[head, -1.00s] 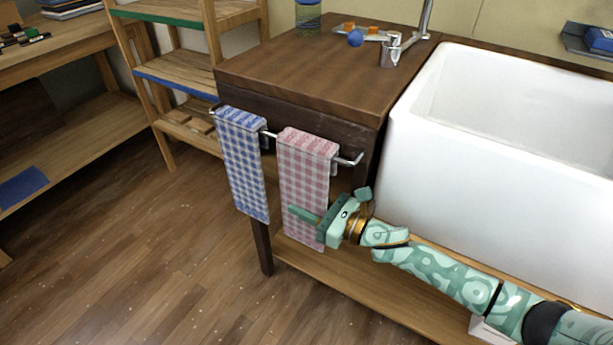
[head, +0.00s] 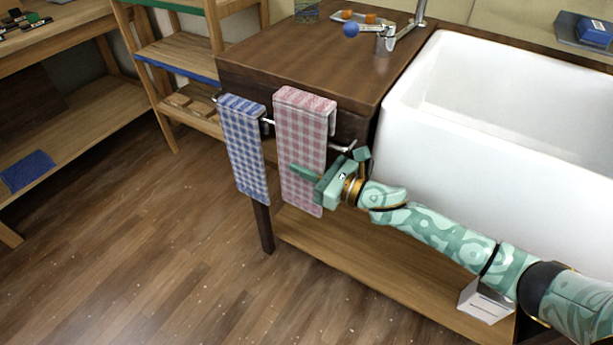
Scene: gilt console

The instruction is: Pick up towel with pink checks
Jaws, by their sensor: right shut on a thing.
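The towel with pink checks (head: 299,135) hangs in a long fold at the front of the dark wooden counter, its top above the level of the metal rail (head: 339,148). My right gripper (head: 314,176) is shut on the towel's lower right part, one finger lying across its front. The other finger is hidden behind the towel. Whether the towel still touches the rail cannot be told. A towel with blue checks (head: 243,148) hangs over the rail just to the left. My left gripper is not in view.
The dark counter (head: 318,55) and white sink (head: 440,140) stand close behind my right arm. A low wooden shelf (head: 350,255) runs beneath. A ladder shelf (head: 180,60) stands at the left. The floor (head: 150,250) in front is clear.

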